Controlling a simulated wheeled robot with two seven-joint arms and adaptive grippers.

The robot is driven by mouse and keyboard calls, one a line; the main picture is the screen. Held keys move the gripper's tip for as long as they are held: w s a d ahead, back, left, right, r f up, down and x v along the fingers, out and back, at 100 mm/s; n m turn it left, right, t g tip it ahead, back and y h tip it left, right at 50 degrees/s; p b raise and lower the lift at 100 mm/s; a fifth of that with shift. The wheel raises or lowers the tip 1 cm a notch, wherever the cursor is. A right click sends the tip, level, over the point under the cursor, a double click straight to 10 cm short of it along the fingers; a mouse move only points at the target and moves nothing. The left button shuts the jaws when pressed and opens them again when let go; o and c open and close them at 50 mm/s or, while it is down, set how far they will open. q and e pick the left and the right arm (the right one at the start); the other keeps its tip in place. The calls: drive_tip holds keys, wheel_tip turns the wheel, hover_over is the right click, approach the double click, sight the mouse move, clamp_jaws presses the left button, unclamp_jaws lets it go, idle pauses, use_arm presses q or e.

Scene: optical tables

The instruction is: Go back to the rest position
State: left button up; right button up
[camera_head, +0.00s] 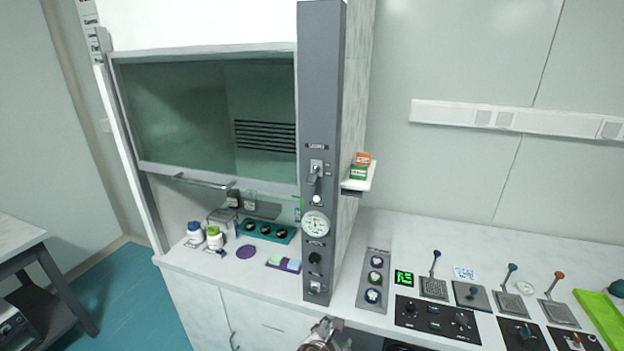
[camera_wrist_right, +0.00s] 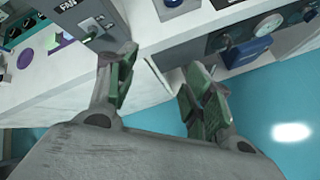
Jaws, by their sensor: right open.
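My right gripper (camera_wrist_right: 160,90) fills the lower middle of the right wrist view. Its two green-padded fingers are spread apart with nothing between them. Beyond the fingers are the bench front edge and the teal floor. In the head view a small metallic part of my arm (camera_head: 322,335) shows at the bottom middle, in front of the bench edge; its fingers cannot be made out there. My left gripper is not in either view.
A fume hood (camera_head: 205,120) with a partly raised sash stands at left, bottles (camera_head: 214,237) inside. A grey control column (camera_head: 318,130) is beside it. The right bench (camera_head: 400,235) carries control panels (camera_head: 437,319), levers (camera_head: 434,275) and a green tray (camera_head: 603,318). Open floor (camera_head: 125,300) lies at left.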

drive_tip(key=s+d+f+m+g+y, duration=0.2)
drive_tip(key=s+d+m+g, duration=0.1)
drive_tip(key=s+d+m, duration=0.7)
drive_tip(key=s+d+f+m+g+y, duration=0.25)
drive_tip(key=s+d+m, duration=0.4)
drive_tip(key=m, duration=0.65)
wheel_tip(320, 180, down, 35)
drive_tip(key=s+g+b, duration=0.1)
drive_tip(key=s+b, duration=0.1)
drive_tip(key=s+d+f+b, duration=0.1)
drive_tip(key=s+d+f, duration=0.1)
drive_tip(key=s+f, duration=0.8)
drive_tip(key=s+d+f+g+b, duration=0.1)
drive_tip(key=s+d+f, duration=0.1)
drive_tip(key=s+f, duration=0.9)
drive_tip(key=shift+s+d+f+n+h, duration=0.3)
drive_tip(key=shift+s+n+h, duration=0.1)
drive_tip(key=shift+s, duration=0.2)
drive_tip(key=shift+g, duration=0.25)
idle(1.1)
